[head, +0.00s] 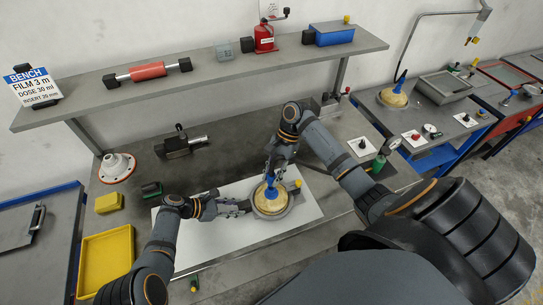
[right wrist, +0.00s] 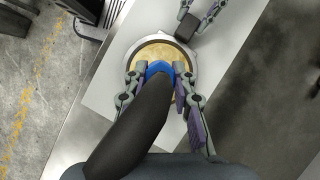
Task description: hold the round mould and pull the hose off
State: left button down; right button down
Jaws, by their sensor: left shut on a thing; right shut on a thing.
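The round mould (head: 285,212) sits on a white sheet on the bench, with a grey rim and a yellowish face. It also shows in the right wrist view (right wrist: 150,51). My left gripper (head: 246,207) is shut at the mould's left rim; its exact grip is small in the picture. The blue hose end (head: 270,193) stands over the mould's middle. My right gripper (head: 271,172) is shut on it from above. In the right wrist view the black hose (right wrist: 130,130) runs down from the blue end (right wrist: 158,68) between the fingers. Whether the end still touches the mould is unclear.
A yellow tray (head: 106,258), a yellow block (head: 108,202) and a white flanged part (head: 117,166) stand at the left. A dark clamp-like tool (head: 180,145) lies behind. A shelf (head: 205,75) spans the back. The white sheet (head: 225,232) is clear in front.

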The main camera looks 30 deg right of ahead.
pick_arm(q)
jog(key=shift+f, duration=0.1)
pick_arm(e)
jog(key=shift+r, duration=1.5)
jog(key=s+d+f+n+t+h, duration=0.2)
jog(key=s+d+f+t+h, duration=0.1)
jog(key=d, duration=0.6)
jog(key=s+d+f+n+t+h, duration=0.2)
jog(key=s+d+f+t+h, duration=0.1)
jog(key=d, duration=0.7)
jog(key=s+d+f+n+t+h, duration=0.1)
jog(key=s+d+f+t+h, duration=0.3)
jog(key=d+h, duration=0.4)
jog(key=shift+s+d+f+n, duration=0.2)
jog(key=shift+s+d+f, duration=0.25)
jog(key=shift+s, duration=0.15)
jog(key=shift+s+d+f+n, duration=0.2)
jog(key=shift+s+d+f, duration=0.2)
jog(key=shift+s, duration=0.2)
jog(key=f, duration=0.3)
jog(key=shift+d+t, duration=0.2)
jog(key=shift+t, duration=0.1)
jog(key=shift+f, duration=0.45)
jog(key=shift+f, duration=0.25)
jog(key=shift+f, duration=0.75)
